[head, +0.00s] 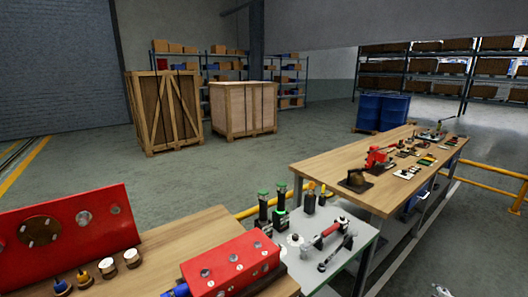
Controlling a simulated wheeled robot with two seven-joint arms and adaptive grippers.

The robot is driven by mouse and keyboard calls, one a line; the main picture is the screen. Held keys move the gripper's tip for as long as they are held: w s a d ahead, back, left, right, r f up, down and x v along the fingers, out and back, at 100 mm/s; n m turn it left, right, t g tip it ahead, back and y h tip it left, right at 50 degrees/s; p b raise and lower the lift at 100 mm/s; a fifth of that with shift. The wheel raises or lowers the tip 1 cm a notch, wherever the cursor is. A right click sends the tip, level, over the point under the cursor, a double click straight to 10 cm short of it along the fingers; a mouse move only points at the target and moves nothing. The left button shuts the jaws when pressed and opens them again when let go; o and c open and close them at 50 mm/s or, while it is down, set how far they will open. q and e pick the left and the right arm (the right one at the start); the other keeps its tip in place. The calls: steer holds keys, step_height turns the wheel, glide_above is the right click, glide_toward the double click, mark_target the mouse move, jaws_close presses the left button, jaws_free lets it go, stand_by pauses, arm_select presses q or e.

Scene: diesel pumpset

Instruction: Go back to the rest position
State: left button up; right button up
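A wooden workbench (160,252) is in the near foreground. A red plate with holes (95,225) stands upright on it at the left. A red block with round ports (232,266) lies at its front right. A grey tray (350,258) beside it holds a red-handled tool (326,235) and other small metal parts. Black cylinders with green tops (281,208) stand at the tray's back edge.
A second wooden bench (330,170) at the right carries a red device (378,158) and several small parts. Yellow rails (497,188) run behind the benches. Two wooden crates (164,110) (243,108), blue drums (382,111) and shelving stand farther back. Open floor (110,172) lies left of centre.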

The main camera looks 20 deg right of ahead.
steer(key=s+d+f+g, duration=0.2)
steer(key=s+d, duration=0.1)
steer(key=s, duration=0.4)
steer(key=s+d+f+m+g+h, duration=0.1)
steer(key=s+d+f, duration=0.15)
steer(key=s, duration=0.55)
steer(key=s+d+f+g, duration=0.2)
steer(key=s+d, duration=0.1)
steer(key=s, duration=0.4)
steer(key=s+a+f+m+y, duration=0.1)
steer(key=s+a+f, duration=0.1)
steer(key=a+f, duration=0.7)
steer(key=s+a+f+y, duration=0.2)
steer(key=a+f, duration=0.4)
steer(key=a, duration=0.6)
steer(key=s+a+f+m+y, duration=0.1)
steer(key=s+a+f, duration=0.2)
steer(key=a+f, duration=0.6)
steer(key=s+a+f+y, duration=0.1)
steer(key=a+f+y, duration=0.1)
steer(key=a, duration=1.6)
steer(key=a+f+m+y, duration=0.1)
steer(key=a+f, duration=0.3)
steer(key=a, duration=1.4)
steer(key=shift+s+g+y, duration=0.4)
steer(key=shift+y, duration=0.2)
